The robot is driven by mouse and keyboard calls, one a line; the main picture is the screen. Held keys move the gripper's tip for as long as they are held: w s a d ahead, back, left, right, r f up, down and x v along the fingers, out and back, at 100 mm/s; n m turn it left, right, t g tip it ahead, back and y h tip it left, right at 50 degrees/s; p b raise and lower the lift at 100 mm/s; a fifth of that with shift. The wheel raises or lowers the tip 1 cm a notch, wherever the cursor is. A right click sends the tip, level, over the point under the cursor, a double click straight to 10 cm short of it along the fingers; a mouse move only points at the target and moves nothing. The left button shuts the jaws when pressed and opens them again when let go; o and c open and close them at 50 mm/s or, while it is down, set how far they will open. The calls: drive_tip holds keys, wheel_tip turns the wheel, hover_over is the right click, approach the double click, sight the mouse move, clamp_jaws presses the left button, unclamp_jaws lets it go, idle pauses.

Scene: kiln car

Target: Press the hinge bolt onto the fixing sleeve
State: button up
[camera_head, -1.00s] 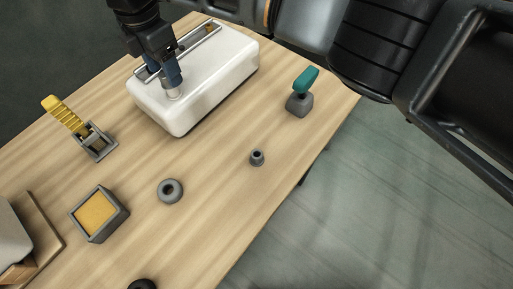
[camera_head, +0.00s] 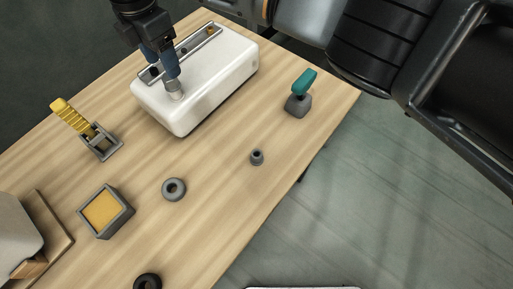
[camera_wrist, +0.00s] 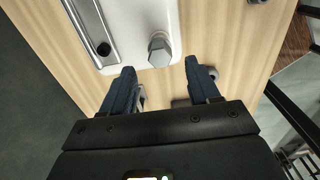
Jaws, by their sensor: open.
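The bolt-like part, a silver hexagonal cylinder (camera_head: 175,90), stands upright on the near end of the white block (camera_head: 215,85). It also shows in the wrist view (camera_wrist: 160,49), just beyond the fingertips. I take it to be the hinge bolt. My gripper (camera_head: 162,75) is open, with its dark blue fingers close to the silver part; in the wrist view the fingers (camera_wrist: 159,69) are spread and nothing is between them. The fixing sleeve is not clearly identifiable; it may be hidden under the silver part. A small grey hollow cylinder (camera_head: 257,157) stands apart on the table.
A metal rail (camera_head: 195,45) lies along the block's top. On the wooden table are a teal-handled grey piece (camera_head: 300,92), a yellow-levered clamp (camera_head: 88,130), a grey ring (camera_head: 174,189), a square yellow-filled box (camera_head: 106,211) and a black ring (camera_head: 147,282).

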drive_tip(key=shift+r, duration=1.6)
drive_tip(key=shift+r, duration=0.15)
